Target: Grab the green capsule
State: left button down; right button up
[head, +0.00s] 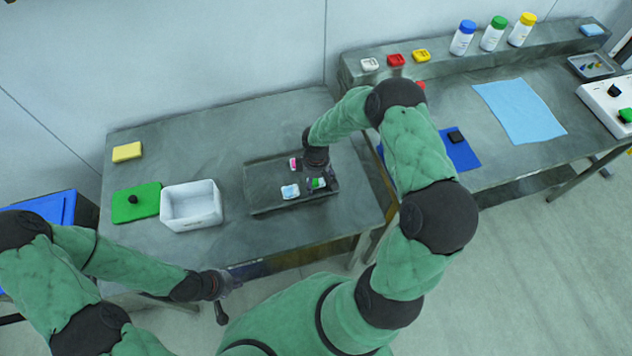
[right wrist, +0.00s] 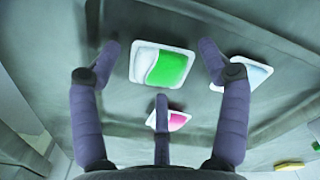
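The green capsule (right wrist: 172,68), a white square pack with a green half, lies in the dark tray (head: 262,207) on the left table. In the head view the green capsule (head: 318,184) is partly covered by my right gripper (head: 317,176). In the right wrist view my right gripper (right wrist: 160,64) is open, its three fingers spread around the green capsule and holding nothing. Whether the fingers touch the tray is unclear. A pink capsule (right wrist: 176,121) and a light blue capsule (right wrist: 250,74) lie close by. My left gripper (head: 229,296) looks open and empty by the table's front edge.
The right table holds bottles (head: 493,34), a light blue cloth (head: 520,110) and a dark blue mat (head: 458,155).

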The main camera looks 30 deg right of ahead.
jog(key=c, duration=0.9)
jog(key=shift+o, duration=0.2)
jog(key=shift+r, duration=0.1)
